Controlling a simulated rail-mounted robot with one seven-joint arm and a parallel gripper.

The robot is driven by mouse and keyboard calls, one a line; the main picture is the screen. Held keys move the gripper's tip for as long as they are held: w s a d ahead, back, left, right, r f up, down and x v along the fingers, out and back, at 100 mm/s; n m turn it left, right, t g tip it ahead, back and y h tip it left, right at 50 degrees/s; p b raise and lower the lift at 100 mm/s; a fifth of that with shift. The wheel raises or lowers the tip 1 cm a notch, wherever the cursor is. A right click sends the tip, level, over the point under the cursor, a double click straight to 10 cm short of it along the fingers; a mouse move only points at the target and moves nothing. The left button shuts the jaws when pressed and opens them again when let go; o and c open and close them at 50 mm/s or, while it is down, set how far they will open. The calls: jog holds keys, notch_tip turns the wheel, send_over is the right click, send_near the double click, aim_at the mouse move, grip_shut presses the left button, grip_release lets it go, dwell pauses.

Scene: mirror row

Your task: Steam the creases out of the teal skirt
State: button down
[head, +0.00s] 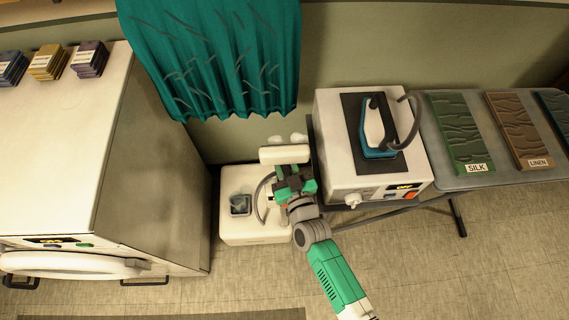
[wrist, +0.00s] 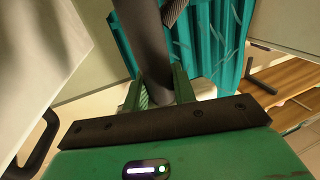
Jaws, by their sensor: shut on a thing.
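The teal skirt (head: 215,60) hangs at the top of the head view, with several grey crease lines across much of it. Its hem is above my gripper. My gripper (head: 293,180) is shut on the dark handle (wrist: 150,45) of a steamer, seen between the green fingers in the wrist view. The white steamer head (head: 284,154) is below the skirt's lower right hem, apart from it in the picture, with small white puffs above it. A grey hose (head: 259,196) curves by the white steamer base (head: 240,233). The skirt also shows in the wrist view (wrist: 205,45).
A white machine (head: 70,150) bearing coloured stacks (head: 48,62) fills the left. On the right, a blue-soled iron (head: 375,130) rests on a white station (head: 335,165). Beside it, an ironing board (head: 500,181) holds labelled SILK (head: 460,130) and LINEN (head: 518,125) panels.

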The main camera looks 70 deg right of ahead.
aim_at(284, 150)
notch_tip(284, 150, up, 8)
jog(key=p, duration=0.3)
jog(key=shift+r, duration=0.2)
